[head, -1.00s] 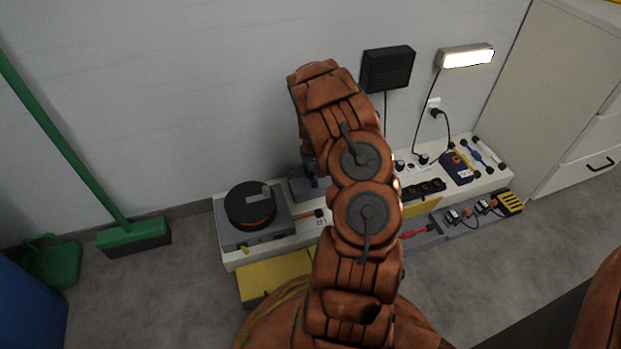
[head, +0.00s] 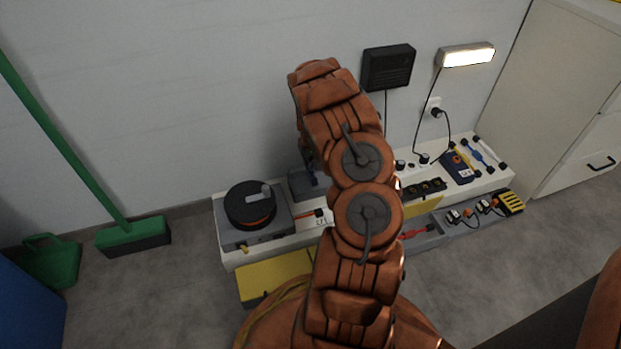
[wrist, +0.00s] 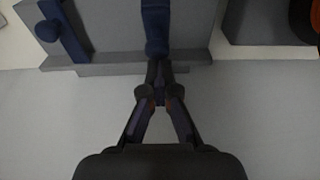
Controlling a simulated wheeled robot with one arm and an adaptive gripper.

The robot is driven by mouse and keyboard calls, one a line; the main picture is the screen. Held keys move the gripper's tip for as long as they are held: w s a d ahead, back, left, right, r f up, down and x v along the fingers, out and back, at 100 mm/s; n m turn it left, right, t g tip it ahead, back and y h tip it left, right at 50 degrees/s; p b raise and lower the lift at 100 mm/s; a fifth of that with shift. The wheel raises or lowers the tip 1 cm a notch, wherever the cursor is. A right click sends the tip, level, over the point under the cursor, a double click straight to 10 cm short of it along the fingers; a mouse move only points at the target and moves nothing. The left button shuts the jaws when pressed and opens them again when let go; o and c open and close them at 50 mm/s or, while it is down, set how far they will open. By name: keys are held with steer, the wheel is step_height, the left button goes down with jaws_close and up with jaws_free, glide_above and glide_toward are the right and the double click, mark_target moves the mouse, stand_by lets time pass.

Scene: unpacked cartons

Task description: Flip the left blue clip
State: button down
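The left blue clip (wrist: 156,25) stands on a grey block (wrist: 110,68) in the middle of the wrist view. My gripper (wrist: 158,72) has its dark fingers drawn together at the clip's near end; they look shut on it, though the contact is dim. A second blue clip (wrist: 72,38) with a round knob leans on the same block at the left of the wrist view. In the head view, part of a blue clip (head: 308,178) shows on the grey block (head: 297,187), and my arm hides the gripper.
A black reel (head: 248,203) with an orange band sits left of the block on the white shelf (head: 228,258). A power strip (head: 425,188) and a blue meter (head: 459,168) lie to the right. A yellow-lidded case (head: 275,275) is in front. Grey wall stands close behind.

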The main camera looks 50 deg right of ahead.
steer(key=shift+w+d+r, duration=0.25)
steer(key=shift+w, duration=0.2)
steer(key=shift+w+d+r+b, duration=0.3)
steer(key=shift+w+r+b, duration=0.05)
steer(key=shift+w, duration=0.1)
steer(key=shift+w+d+r, duration=0.2)
steer(key=shift+w+r, duration=0.05)
steer(key=shift+w, duration=0.2)
steer(key=shift+w+d+r+b, duration=0.35)
steer(key=shift+w+d+r, duration=0.1)
steer(key=shift+w, duration=0.25)
steer(key=shift+w, duration=0.1)
steer(key=shift+w+d+r, duration=0.4)
steer(key=shift+w+r, duration=0.15)
steer(key=shift+w, duration=0.2)
steer(key=shift+d, duration=0.1)
